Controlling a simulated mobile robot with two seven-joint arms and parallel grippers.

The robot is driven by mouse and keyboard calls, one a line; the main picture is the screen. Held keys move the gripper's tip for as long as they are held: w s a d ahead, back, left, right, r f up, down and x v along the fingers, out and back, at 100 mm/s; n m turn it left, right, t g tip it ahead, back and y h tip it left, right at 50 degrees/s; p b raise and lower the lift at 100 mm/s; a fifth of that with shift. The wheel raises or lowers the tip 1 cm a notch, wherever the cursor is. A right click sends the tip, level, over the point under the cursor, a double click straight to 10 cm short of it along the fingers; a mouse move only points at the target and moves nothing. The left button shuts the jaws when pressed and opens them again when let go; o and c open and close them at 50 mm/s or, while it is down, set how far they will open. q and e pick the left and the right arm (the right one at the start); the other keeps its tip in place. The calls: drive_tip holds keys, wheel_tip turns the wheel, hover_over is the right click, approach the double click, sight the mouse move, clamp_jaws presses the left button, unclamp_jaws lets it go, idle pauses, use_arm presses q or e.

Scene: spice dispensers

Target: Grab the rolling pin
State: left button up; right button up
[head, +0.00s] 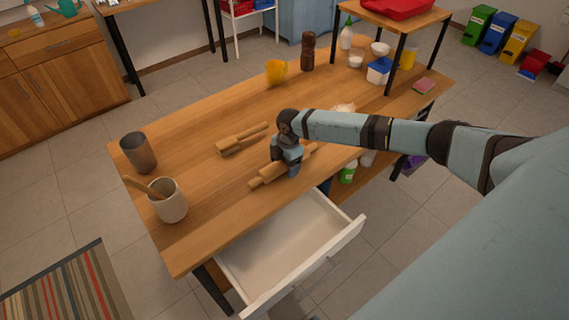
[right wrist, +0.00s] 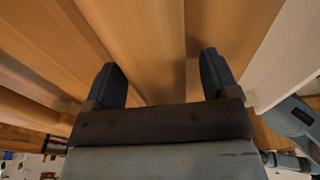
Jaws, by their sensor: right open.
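The light wooden rolling pin (head: 268,174) lies on the table near its front edge, above the open drawer. Its middle is partly hidden by my right gripper (head: 291,170), which points down over it. In the right wrist view, the pin's wooden body (right wrist: 140,40) runs between the two dark fingertips of my right gripper (right wrist: 160,78). The fingers are apart, one on each side of the pin, with visible gaps. I cannot tell how low they reach around it. My left gripper is not in view.
A brown cup (head: 138,152) and a crock with a utensil (head: 168,206) stand at the left. A white drawer (head: 285,250) is open in front. A yellow mug (head: 276,71) and pepper mill (head: 308,52) stand at the back.

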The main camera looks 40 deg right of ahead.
drive_tip(key=c, duration=1.1)
drive_tip(key=shift+c, duration=0.2)
drive_tip(key=shift+r, duration=0.15)
